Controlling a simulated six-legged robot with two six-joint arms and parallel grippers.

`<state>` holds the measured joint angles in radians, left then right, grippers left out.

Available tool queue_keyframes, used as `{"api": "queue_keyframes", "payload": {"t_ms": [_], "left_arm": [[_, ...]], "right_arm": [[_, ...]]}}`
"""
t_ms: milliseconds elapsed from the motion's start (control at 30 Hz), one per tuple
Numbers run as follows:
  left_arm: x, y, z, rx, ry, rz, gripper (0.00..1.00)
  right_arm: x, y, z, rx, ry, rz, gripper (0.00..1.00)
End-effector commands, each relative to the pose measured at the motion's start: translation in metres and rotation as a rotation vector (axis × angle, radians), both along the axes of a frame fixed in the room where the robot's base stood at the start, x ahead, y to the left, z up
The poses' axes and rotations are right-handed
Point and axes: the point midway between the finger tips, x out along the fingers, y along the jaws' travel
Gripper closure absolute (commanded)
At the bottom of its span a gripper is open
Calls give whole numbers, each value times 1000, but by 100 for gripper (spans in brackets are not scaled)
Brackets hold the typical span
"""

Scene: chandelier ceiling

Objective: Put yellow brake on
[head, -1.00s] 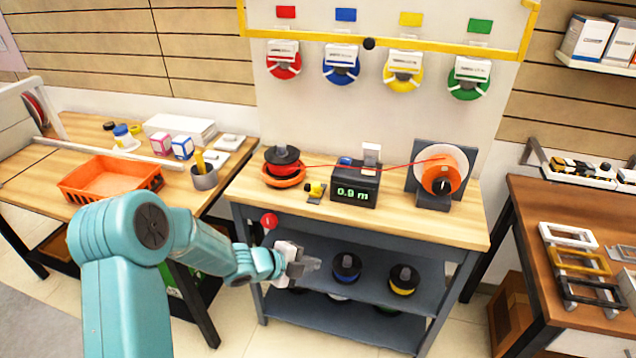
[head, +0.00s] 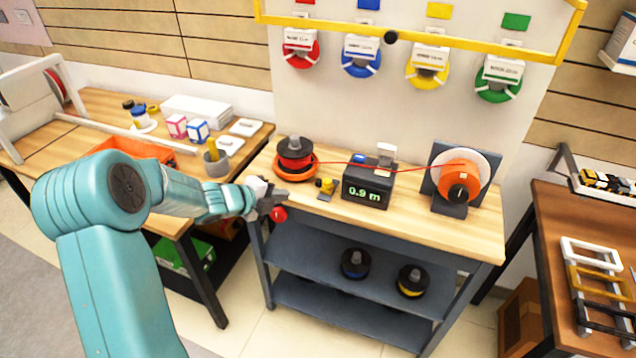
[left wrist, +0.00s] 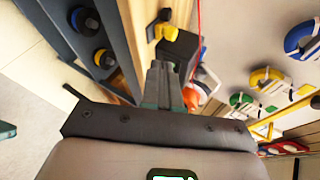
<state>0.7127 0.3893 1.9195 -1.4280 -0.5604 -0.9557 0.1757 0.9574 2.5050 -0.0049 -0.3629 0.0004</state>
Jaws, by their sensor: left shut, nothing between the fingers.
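The yellow brake (head: 326,186) is a small yellow piece on a dark base on the wooden bench top, between the red spool (head: 295,156) and the black length meter (head: 367,186) reading 0.9 m. It also shows in the left wrist view (left wrist: 166,30), past my fingertips. A red line runs from the spool through the meter to an orange reel (head: 461,186). My left gripper (head: 284,198) is shut and empty at the bench's front left edge, left of the brake and apart from it. In the left wrist view its fingers (left wrist: 160,66) are together. My right gripper is out of view.
A red ball knob (head: 278,214) is at the bench's front edge, close to my left gripper. Dark spools (head: 355,264) stand on the shelf below. A grey cup (head: 216,162) is on the left table. The bench top's front right is clear.

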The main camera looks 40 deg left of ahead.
Motion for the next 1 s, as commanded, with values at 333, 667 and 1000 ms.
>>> {"api": "queue_keyframes", "payload": {"t_ms": [333,667,1000], "left_arm": [[2,0,-2,-1,2,1,100],[47,-9,-26,-3,3,-4,100],[107,-18,-47,-1,1,-3,100]], "right_arm": [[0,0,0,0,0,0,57],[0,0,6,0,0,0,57],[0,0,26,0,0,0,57]]}}
